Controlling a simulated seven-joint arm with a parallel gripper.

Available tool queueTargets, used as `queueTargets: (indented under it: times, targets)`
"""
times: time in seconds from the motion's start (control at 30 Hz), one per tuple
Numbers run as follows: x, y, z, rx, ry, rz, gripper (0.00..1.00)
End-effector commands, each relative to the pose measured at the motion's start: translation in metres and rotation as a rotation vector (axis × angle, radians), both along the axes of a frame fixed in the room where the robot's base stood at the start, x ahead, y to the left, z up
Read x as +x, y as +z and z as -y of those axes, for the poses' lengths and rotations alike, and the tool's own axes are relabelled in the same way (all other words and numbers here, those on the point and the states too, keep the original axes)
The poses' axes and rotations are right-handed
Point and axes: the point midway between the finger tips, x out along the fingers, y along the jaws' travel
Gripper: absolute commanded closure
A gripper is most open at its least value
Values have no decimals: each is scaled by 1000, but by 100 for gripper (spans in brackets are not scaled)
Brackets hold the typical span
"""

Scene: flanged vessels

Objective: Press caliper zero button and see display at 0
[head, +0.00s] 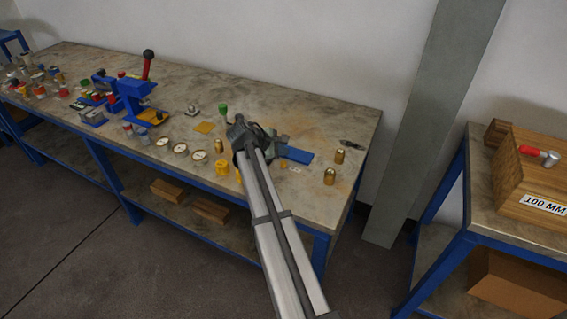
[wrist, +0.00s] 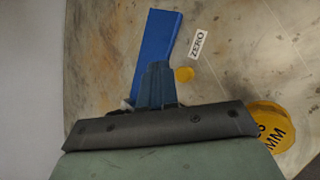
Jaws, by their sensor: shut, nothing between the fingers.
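My gripper (wrist: 156,72) is shut and empty in the wrist view, with its fingertips over the near end of a flat blue bar (wrist: 160,45). A small yellow round piece (wrist: 184,74), likely the zero button, lies just right of the fingertips. A white label reading ZERO (wrist: 197,44) is beyond it. In the head view the blue bar (head: 297,154) lies on the bench beside my gripper. I cannot tell whether the fingertips touch anything. No caliper display can be read; my gripper hides part of the area.
A yellow disc marked MM (wrist: 270,125) stands right of my gripper in the wrist view. Brass cylinders (head: 335,165), dial gauges (head: 180,150) and a blue press with a red lever (head: 132,95) stand on the bench (head: 330,115). A wooden box marked 100 MM (head: 540,175) is on another table.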

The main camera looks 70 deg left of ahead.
Motion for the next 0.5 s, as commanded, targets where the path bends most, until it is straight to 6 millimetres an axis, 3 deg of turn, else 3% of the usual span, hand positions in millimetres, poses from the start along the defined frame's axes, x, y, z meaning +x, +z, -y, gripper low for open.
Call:
queueTargets:
  times: [0.2, 0.5]
  targets:
    - [0, -15, 0, 1, -1, 0, 100]
    - [0, -18, 0, 1, -1, 0, 100]
